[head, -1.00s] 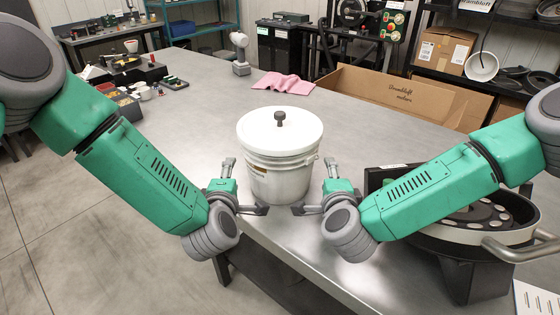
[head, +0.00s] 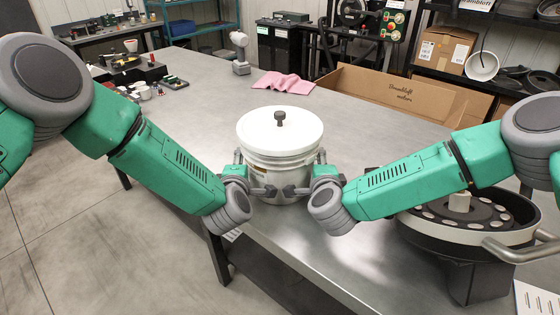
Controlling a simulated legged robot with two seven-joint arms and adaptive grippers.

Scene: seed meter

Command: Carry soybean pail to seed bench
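The soybean pail (head: 279,158) is a white bucket with a white lid and dark knob. It stands upright near the front edge of the steel bench (head: 370,235). My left gripper (head: 254,175) is at the pail's lower left, with one finger along its side and one across its front. My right gripper (head: 306,175) mirrors it at the lower right. Both look open, their fingers spread around the pail's front corners. I cannot tell whether they touch it. The grippers hide part of the pail's lower wall. I cannot tell which surface is the seed bench.
A round black seed-meter unit (head: 460,215) with a metal handle stands at the right. A pink cloth (head: 284,84), a white-grey tool (head: 240,52) and an open cardboard box (head: 400,95) lie behind. Small parts crowd the left side. The bench between pail and cloth is clear.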

